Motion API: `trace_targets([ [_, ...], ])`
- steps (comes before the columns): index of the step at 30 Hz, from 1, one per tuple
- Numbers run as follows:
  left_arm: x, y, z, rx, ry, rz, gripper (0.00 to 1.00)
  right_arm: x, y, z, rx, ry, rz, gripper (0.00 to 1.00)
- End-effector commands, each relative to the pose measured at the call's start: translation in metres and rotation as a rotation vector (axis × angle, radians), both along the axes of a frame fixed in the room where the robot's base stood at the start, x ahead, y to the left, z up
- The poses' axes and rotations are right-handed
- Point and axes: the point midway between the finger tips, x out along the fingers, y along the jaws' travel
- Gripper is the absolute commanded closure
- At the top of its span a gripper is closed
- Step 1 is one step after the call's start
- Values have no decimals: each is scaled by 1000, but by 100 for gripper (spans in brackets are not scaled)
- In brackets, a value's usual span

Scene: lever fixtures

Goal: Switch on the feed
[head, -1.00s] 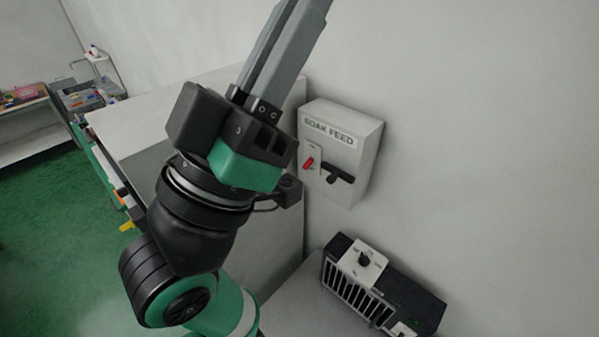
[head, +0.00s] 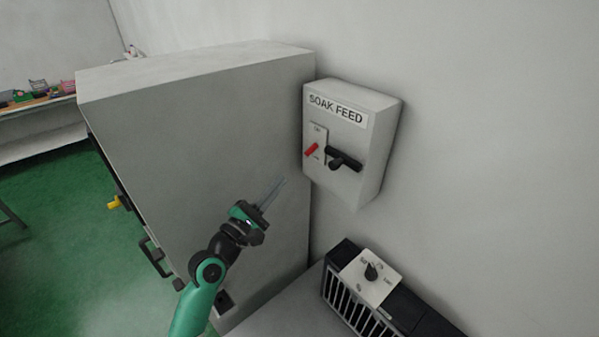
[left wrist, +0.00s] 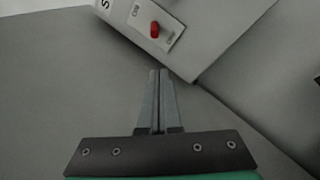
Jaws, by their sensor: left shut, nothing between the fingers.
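The SOAK FEED box (head: 345,142) is a light grey box on the wall, right of the big grey cabinet. On its front are a small plate with a red lever (head: 312,150) and a black handle (head: 343,160). The red lever also shows in the left wrist view (left wrist: 154,30), near an ON label, just beyond the fingertips. My left gripper (head: 277,186) is shut and empty, below and left of the box, apart from it. In the left wrist view its two fingers (left wrist: 159,72) lie together, pointing toward the red lever. My right gripper is not in view.
A large grey cabinet (head: 200,140) stands left of the box, behind my left arm. A black vented unit with a knob (head: 371,271) sits below the box. The wall right of the box is bare.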

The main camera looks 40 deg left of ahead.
Motion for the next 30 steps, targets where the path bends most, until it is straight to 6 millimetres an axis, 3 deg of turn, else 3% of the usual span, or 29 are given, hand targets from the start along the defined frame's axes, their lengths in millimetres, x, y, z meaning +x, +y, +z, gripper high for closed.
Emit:
trace_targets([
  [1, -4, 8, -10, -2, 6, 16, 100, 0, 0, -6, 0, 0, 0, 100],
  [4, -7, 15, -11, -1, 6, 29, 100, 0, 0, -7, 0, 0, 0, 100],
  [16, 0, 15, -7, 1, 6, 28, 100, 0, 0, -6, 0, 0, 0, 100],
  [20, 19, 19, -2, 2, 4, 28, 100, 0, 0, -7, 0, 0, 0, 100],
  [30, 89, 32, 13, 2, 4, 27, 100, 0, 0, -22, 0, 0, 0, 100],
])
